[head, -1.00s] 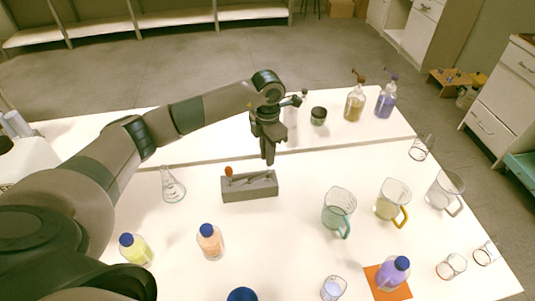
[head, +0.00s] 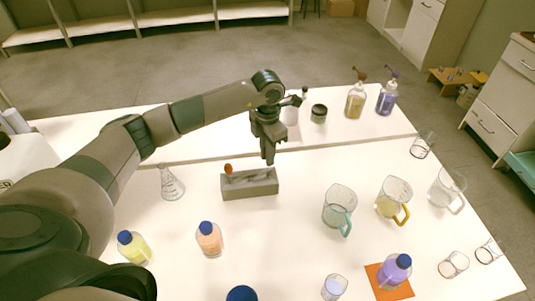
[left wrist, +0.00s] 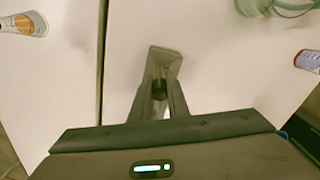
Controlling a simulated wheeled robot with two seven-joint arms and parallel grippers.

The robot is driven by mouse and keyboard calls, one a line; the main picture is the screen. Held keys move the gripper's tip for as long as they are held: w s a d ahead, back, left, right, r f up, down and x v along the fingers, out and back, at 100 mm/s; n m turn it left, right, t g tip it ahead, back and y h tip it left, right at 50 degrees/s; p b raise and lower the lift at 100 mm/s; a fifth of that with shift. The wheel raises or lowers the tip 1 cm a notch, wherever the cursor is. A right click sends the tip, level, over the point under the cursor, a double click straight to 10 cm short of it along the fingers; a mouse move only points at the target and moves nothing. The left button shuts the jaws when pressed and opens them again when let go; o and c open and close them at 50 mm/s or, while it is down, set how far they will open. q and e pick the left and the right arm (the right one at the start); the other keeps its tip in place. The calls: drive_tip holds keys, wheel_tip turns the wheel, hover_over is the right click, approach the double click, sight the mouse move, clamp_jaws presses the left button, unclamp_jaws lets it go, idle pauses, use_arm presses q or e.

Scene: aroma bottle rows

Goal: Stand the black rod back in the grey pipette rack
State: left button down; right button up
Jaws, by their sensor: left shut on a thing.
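The grey pipette rack (head: 250,188) is a long block near the middle of the table, with an orange-topped item (head: 228,169) at its left end. My left gripper (head: 269,158) points down just above the rack's right part. In the left wrist view its fingers (left wrist: 160,92) are shut on a small dark piece, the black rod (left wrist: 159,87), seen nearly end-on. The grey rack (left wrist: 166,60) shows just beyond the fingertips. Most of the rod is hidden, and I cannot tell whether its lower end is inside the rack. My right gripper is in neither view.
A glass flask (head: 171,185) stands left of the rack. A peach bottle (head: 209,240) and a yellow bottle (head: 134,249) stand in front. A teal-handled beaker (head: 338,207) is to the right. A dark-lidded jar (head: 318,114) and pump bottles (head: 355,102) stand behind.

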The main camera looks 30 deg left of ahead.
use_arm(q)
drive_tip(key=shift+f+b, duration=0.85)
drive_tip(key=shift+f, duration=0.2)
drive_tip(key=c, duration=1.6)
unclamp_jaws()
drive_tip(key=shift+r, duration=0.1)
drive_tip(key=shift+r+p, duration=1.25)
drive_tip(key=shift+r, duration=1.15)
drive_tip(key=shift+r+p, duration=1.15)
drive_tip(key=shift+r, duration=1.35)
